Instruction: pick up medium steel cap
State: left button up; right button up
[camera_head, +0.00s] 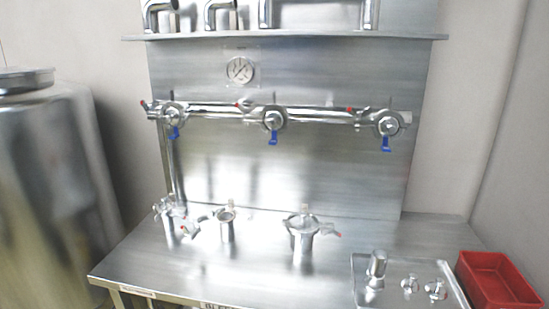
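I cannot tell for sure which piece is the medium steel cap. A tray (390,300) at the front right of the steel table (150,262) holds a taller steel cylinder (377,264) and two small shiny steel pieces, a left one (410,286) and a right one (436,290). Three steel fittings stand on the table: a left one (170,222), a middle one (227,228) and a larger right one (303,236). Neither of my grippers is in view.
A red bin (492,272) sits at the right edge. A pipe with blue-handled valves (273,120) and a gauge (239,70) are on the back panel. A shelf (285,37) above holds pipes. A large tank (50,190) stands left. The table's front left is clear.

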aim_at(437, 289)
jog(key=z, duration=1.3)
jog(key=u, duration=1.5)
jog(key=z, duration=1.5)
